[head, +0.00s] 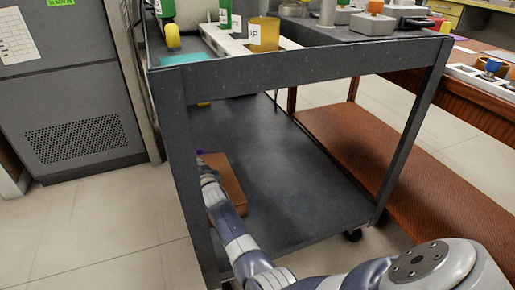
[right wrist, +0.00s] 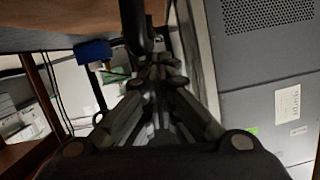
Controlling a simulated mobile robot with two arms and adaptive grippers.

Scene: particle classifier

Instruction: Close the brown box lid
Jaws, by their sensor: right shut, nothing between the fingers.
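The brown box (head: 229,184) sits on the lower shelf of the dark cart, near its left side. Its visible top looks flat, but my right arm and a cart post cover its left part, so I cannot tell how the lid stands. My right arm reaches over the shelf to the box's left edge, with the gripper end mostly hidden behind the cart post. In the right wrist view the right gripper (right wrist: 155,75) has its fingers together and empty. A brown surface fills the upper left there; I cannot tell if it is the box. My left gripper is not in view.
The dark cart (head: 310,62) has corner posts close to my right arm. The lower shelf (head: 290,165) is clear right of the box. Bottles and a yellow beaker (head: 264,34) stand on top. A grey cabinet (head: 70,100) stands left, a brown shelf (head: 400,160) right.

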